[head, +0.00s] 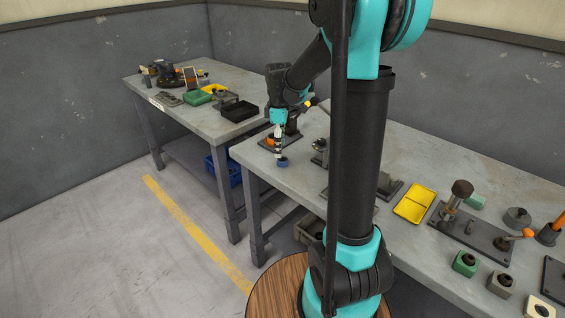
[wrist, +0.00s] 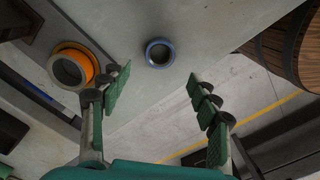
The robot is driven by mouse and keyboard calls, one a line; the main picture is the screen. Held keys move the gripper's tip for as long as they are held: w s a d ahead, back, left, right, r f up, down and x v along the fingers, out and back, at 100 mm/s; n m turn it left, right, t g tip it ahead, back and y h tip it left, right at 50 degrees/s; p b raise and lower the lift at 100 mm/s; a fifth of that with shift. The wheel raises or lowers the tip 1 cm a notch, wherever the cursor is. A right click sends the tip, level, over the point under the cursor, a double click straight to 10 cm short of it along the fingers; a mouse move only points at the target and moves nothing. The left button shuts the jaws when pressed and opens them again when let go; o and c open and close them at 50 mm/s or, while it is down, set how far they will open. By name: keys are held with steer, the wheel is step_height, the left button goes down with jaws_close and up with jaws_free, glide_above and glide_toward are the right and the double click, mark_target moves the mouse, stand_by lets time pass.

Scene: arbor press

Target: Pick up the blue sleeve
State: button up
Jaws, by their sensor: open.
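The blue sleeve (head: 281,163) is a short ring standing on the near table close to its left corner. In the wrist view the sleeve (wrist: 148,53) stands on the grey tabletop, its hole facing up, beyond my fingertips and roughly midway between them. My gripper (head: 279,150) points down just above the sleeve. In the wrist view the gripper (wrist: 157,83) has its two green-padded fingers spread wide with nothing between them. The sleeve looks apart from both fingers.
An orange-rimmed ring (wrist: 93,66) lies beside the left finger in the wrist view. The table edge is close to the sleeve on the right there. A yellow tray (head: 415,204) and a press-like fixture (head: 470,232) stand farther right. A second table (head: 185,115) holds a black tray (head: 239,111).

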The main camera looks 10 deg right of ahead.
steer(key=shift+d+f, duration=0.25)
steer(key=shift+f, duration=1.1)
steer(key=shift+d+f, duration=0.25)
steer(key=shift+f, duration=1.05)
steer(key=c, duration=1.3)
steer(key=shift+c, duration=0.2)
steer(key=shift+c, duration=0.2)
